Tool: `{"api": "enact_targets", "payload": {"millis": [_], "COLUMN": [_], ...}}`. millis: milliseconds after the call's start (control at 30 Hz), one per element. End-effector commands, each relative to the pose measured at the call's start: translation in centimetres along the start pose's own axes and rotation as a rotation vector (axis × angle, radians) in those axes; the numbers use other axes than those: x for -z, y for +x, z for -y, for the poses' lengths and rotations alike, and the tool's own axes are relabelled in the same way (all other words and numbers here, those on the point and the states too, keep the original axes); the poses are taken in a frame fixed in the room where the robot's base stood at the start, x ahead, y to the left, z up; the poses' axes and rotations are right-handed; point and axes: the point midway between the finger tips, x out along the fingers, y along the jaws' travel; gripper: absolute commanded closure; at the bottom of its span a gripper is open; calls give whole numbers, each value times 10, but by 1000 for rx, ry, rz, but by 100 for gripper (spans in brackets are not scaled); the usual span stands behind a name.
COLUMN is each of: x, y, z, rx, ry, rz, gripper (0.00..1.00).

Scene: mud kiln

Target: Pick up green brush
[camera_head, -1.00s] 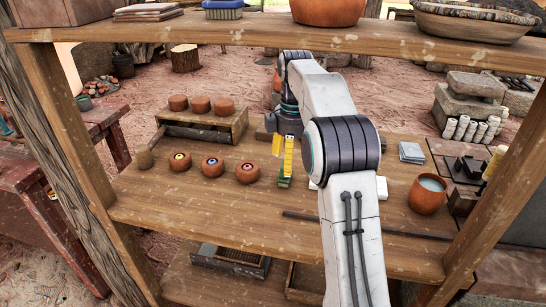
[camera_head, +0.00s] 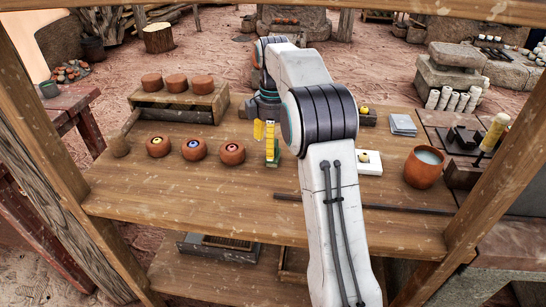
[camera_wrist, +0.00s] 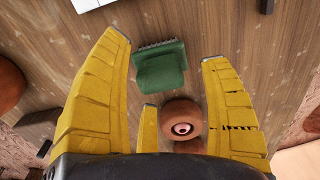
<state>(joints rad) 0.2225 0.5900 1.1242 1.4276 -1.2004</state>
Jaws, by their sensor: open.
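The green brush (camera_wrist: 160,70) lies on the wooden shelf board in the wrist view, with its dark bristles toward the top of the picture. My gripper (camera_wrist: 166,50) is open, with its yellow fingers on either side of the brush and a clear gap to each. In the head view my gripper (camera_head: 266,143) points down over the shelf, just right of the row of small clay pots. Part of the green brush (camera_head: 273,162) shows just below its fingertips there. Nothing is between the fingers in a grip.
A small clay pot (camera_wrist: 181,118) sits close to the brush, near my fingers. More clay pots (camera_head: 194,149) stand left of my gripper. A wooden box (camera_head: 180,101) is behind them. A white block (camera_head: 369,167) and a clay cup (camera_head: 423,167) are to the right.

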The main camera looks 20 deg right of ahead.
Motion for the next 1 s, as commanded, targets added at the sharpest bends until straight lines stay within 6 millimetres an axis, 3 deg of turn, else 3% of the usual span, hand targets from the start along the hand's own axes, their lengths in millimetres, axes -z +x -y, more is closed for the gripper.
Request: {"api": "enact_targets", "payload": {"millis": [100, 400, 1000], "x": [0, 0, 0], "y": [15, 16, 16], "z": [1, 1, 0], "rx": [1, 0, 0], "ry": [0, 0, 0], "rz": [0, 0, 0], "gripper": [29, 28, 81]}}
